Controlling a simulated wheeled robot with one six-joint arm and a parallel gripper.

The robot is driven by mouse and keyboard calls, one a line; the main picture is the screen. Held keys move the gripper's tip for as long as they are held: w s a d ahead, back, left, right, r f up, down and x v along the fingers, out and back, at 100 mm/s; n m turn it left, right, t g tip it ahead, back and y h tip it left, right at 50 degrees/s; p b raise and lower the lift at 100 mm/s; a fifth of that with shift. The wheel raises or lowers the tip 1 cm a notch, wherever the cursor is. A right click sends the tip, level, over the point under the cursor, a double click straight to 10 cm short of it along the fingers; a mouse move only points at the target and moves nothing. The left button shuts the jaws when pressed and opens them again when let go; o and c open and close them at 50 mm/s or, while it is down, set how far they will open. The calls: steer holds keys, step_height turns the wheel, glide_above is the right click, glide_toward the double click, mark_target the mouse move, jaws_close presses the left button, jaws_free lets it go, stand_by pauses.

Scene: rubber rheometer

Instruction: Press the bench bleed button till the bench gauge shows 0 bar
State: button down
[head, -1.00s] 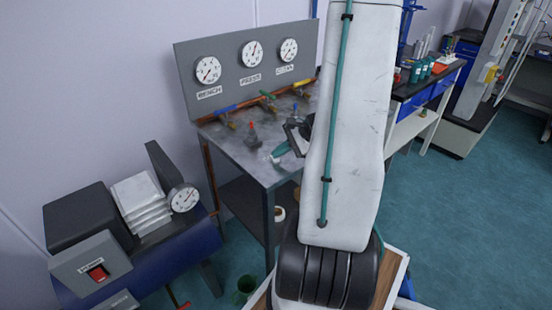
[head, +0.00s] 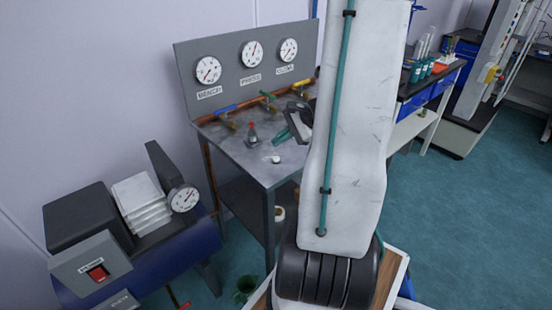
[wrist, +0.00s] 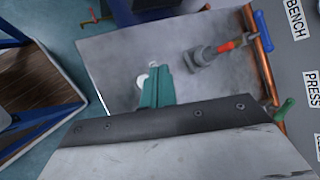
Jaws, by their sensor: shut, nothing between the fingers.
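The bench gauge (head: 208,70), a white dial over the label BENCH, is at the left of the grey panel. Its needle points to the lower left, but the scale is too small to read. A grey fitting with a red top (head: 252,133) stands on the bench; it also shows in the wrist view (wrist: 205,55). I cannot tell whether it is the bleed button. A small white round piece (head: 276,159) lies on the bench nearer its front edge. My gripper (head: 282,135) has teal fingers, shut and empty, above the bench to the right of the red-topped fitting.
Two more gauges, PRESS (head: 252,53) and another, share the panel. Valves with blue (head: 226,108), green and yellow handles sit on a copper pipe below it. A blue tank (head: 180,250) with its own gauge stands left of the bench. My arm hides the bench's right side.

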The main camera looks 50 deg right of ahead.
steer(key=shift+r, duration=1)
steer(key=s+a+r+n+g+h, duration=0.1)
steer(key=s+a+r+n+g, duration=0.1)
steer(key=s+a+r+n, duration=0.2)
steer(key=s+a+r+n+g+h, duration=0.2)
steer(key=a+r+n, duration=0.3)
steer(key=a+n, duration=0.5)
steer(key=s+a+r+n+g+h, duration=0.1)
steer(key=s+a+r+n, duration=0.4)
steer(key=a, duration=1.2)
steer(key=shift+s+r+n+g, duration=0.2)
steer(key=shift+s+n+g, duration=0.1)
steer(key=shift+n+g, duration=0.75)
